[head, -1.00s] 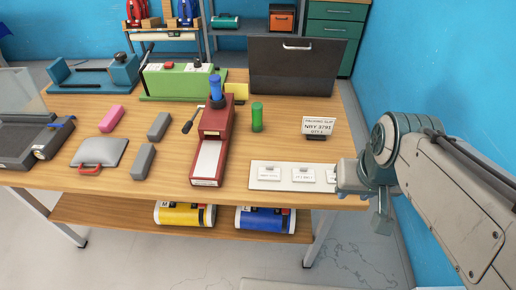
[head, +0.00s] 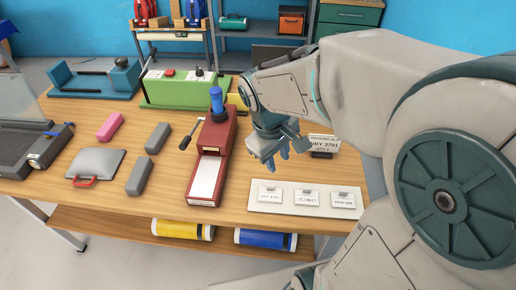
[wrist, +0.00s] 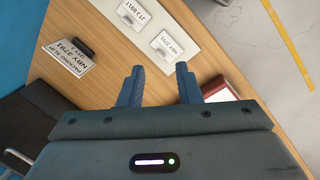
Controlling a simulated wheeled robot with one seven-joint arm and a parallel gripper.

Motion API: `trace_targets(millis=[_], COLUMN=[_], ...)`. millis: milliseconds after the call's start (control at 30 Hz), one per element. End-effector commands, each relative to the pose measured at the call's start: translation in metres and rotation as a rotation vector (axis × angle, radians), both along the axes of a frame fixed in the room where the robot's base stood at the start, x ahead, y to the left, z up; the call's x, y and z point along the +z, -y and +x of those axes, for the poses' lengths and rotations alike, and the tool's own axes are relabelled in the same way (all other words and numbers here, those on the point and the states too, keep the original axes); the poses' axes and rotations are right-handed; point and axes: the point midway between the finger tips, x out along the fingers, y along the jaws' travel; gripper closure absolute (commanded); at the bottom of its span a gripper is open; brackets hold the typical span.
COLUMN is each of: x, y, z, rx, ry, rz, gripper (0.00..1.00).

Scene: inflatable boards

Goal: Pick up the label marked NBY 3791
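The label marked NBY 3791 (head: 270,195) is the leftmost of three small white labels lying on a white board (head: 320,208) near the table's front edge. In the wrist view this label (wrist: 174,46) appears upside down, ahead of the fingers.
A packing slip stand (head: 324,143) printed NBY 3791, QTY 1 stands to the right of my gripper. A maroon press (head: 205,170) with a blue-topped handle stands close left of the board. Grey blocks (head: 140,176) and a grey clipboard-like case (head: 95,164) lie further left.

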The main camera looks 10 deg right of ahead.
Motion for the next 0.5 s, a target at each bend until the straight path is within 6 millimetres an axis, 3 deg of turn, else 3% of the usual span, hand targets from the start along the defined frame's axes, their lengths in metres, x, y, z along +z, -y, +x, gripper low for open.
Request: trace_targets(millis=[300,500], x=[-0.052,-0.078], y=[-0.030,-0.043], z=[0.062,0.081], rx=[0.458,0.627], ry=[-0.255,-0.343], rz=[-0.129,-0.154], gripper=[0.69,0.69])
